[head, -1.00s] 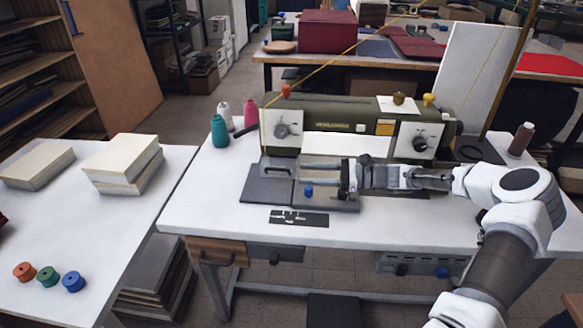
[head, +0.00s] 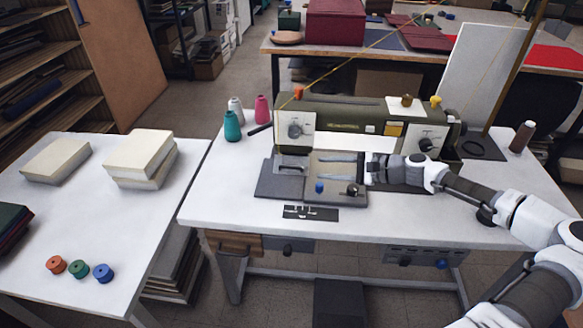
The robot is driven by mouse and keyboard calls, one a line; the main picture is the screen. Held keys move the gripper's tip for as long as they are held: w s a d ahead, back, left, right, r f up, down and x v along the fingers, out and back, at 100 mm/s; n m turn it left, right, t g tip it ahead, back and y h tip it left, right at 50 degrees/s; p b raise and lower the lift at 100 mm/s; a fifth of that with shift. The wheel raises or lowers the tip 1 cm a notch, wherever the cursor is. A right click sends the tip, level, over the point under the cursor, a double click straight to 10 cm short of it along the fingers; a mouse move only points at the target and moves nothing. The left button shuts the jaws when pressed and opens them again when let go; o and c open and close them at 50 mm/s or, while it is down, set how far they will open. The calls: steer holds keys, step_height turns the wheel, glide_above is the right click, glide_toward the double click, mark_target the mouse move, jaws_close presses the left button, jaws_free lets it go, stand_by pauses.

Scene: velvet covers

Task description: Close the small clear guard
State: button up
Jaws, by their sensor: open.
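The olive-green sewing machine (head: 345,126) stands on a white table. My gripper (head: 368,168) is open and reaches in from the right, over the right edge of the bed plate. I see nothing held in it. It hides the machine's lower right part.
Teal, white and pink thread cones (head: 248,110) stand left of the machine, a brown spool (head: 522,137) at the right. A small dark plate (head: 311,213) lies near the front edge. A side table (head: 110,225) holds pale blocks and coloured spools.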

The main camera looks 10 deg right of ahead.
mark_target(296, 168)
steer(key=x, duration=1.1)
steer(key=shift+w+a, duration=0.1)
steer(key=shift+a, duration=0.05)
jaws_close()
steer(key=shift+b, duration=0.3)
